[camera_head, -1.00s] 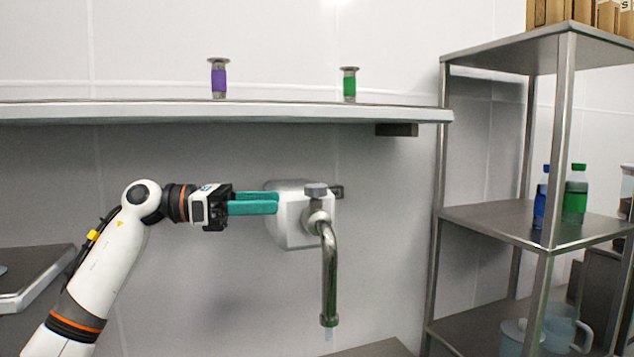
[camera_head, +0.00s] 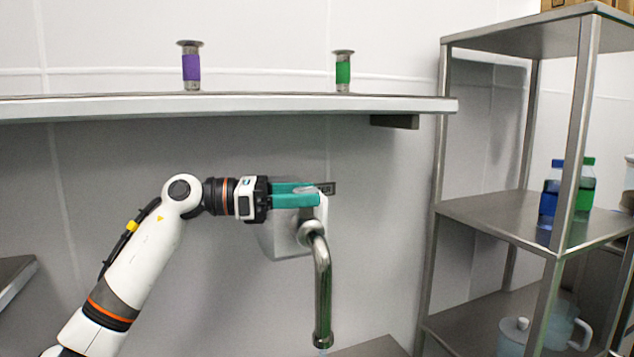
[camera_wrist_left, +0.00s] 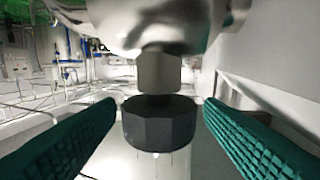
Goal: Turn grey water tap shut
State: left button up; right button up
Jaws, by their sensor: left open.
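The grey water tap has a curved metal spout (camera_head: 321,290) hanging down from a white wall box (camera_head: 272,240). Water shows at the spout's mouth in the head view, though faintly. The tap's dark grey faceted knob (camera_wrist_left: 160,124) sits between the two green fingers in the left wrist view, with a gap on each side. My left gripper (camera_head: 318,196) is open at the top of the tap, its fingers hiding most of the knob in the head view. My right gripper is not in view.
A wall shelf (camera_head: 230,105) above holds a purple-banded container (camera_head: 191,68) and a green-banded one (camera_head: 343,72). A metal rack (camera_head: 480,212) at right holds a blue bottle (camera_head: 549,200), a green bottle (camera_head: 584,190) and a clear jug (camera_head: 515,335).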

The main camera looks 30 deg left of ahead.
aim_at(317, 189)
pick_arm(q)
jog(key=shift+p+x, duration=0.4)
jog(key=shift+x, duration=1.15)
jog(key=c, duration=1)
jog(key=shift+o, duration=0.2)
jog(key=shift+g, duration=0.3)
jog(key=m+g+h, duration=0.2)
jog(key=m+g, duration=0.1)
jog(key=shift+s+r+g+p, duration=0.2)
jog(key=shift+s+g+p, duration=0.05)
jog(key=shift+g+p, duration=0.05)
jog(key=shift+s+d+m+g+h+p, duration=0.1)
jog(key=shift+m+g+h+p, duration=0.2)
jog(key=shift+m+g, duration=0.6)
jog(key=shift+s+m+g+h+p, duration=0.2)
jog(key=shift+m+g+p, duration=0.25)
jog(key=shift+g, duration=0.85)
jog(key=shift+f+m+g, duration=0.1)
jog(key=shift+m+g, duration=0.15)
jog(key=shift+g, duration=0.05)
